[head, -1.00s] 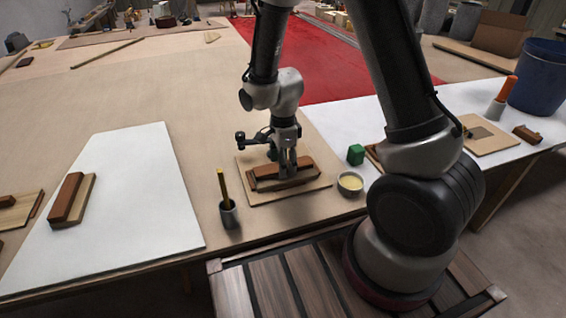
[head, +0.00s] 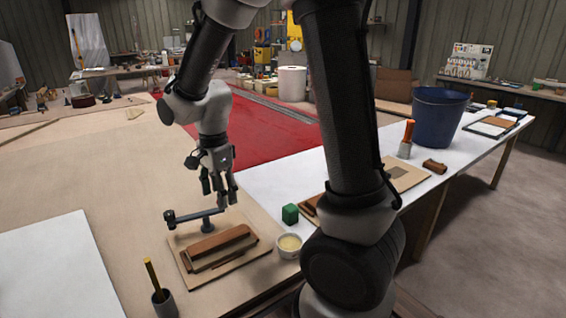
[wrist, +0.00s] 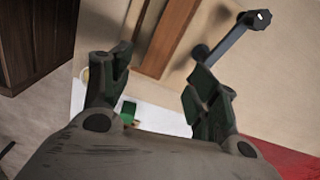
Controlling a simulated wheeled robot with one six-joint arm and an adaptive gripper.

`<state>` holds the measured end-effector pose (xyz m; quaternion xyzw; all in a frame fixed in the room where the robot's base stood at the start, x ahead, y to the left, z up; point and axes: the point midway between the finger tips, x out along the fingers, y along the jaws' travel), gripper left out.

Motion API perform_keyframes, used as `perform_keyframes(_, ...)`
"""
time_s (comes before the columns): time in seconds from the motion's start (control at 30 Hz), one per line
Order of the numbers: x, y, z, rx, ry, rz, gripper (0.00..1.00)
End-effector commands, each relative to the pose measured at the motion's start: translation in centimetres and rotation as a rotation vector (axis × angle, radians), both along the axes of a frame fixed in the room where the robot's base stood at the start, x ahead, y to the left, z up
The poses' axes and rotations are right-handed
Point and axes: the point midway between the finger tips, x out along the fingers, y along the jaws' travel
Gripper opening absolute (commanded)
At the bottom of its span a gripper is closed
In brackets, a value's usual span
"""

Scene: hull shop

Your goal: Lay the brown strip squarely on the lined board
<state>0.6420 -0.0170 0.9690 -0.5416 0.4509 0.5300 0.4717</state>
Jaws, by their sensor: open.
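The brown strip (head: 222,239) lies on the small tan board (head: 258,254) near the table's front edge. It rests on or against a paler strip (head: 225,256), with a thin dark edge or line in front; I cannot tell how square it sits. In the wrist view the brown strip (wrist: 172,35) shows beyond the fingers, beside the paler strip. My gripper (head: 220,200) is open and empty, raised above and behind the strip, apart from it. Its spread fingers also show in the wrist view (wrist: 160,70). Any lines on the board are too small to make out.
A grey lever with a dark knob (head: 196,215) stands just behind the strip, close under my gripper. A green block (head: 290,214) and a small bowl (head: 289,246) are to the right. A pencil cup (head: 164,303) is at front left. A blue bucket (head: 438,118) stands farther right.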

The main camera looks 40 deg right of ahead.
Motion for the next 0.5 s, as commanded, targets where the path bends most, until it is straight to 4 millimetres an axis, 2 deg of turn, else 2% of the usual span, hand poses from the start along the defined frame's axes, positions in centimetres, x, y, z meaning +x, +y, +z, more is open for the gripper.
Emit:
perform_keyframes(0.1, -2.2, -3.4, 5.0, 0.002, -0.081, 0.244, 0.6)
perform_keyframes(0.23, -6.6, -7.4, 10.0, -0.045, -0.174, 0.603, 0.6)
perform_keyframes(0.33, -10.4, -9.9, 12.6, -0.109, -0.232, 0.868, 0.6)
perform_keyframes(0.5, -15.6, -12.3, 14.6, -0.226, -0.283, 1.21, 0.6)
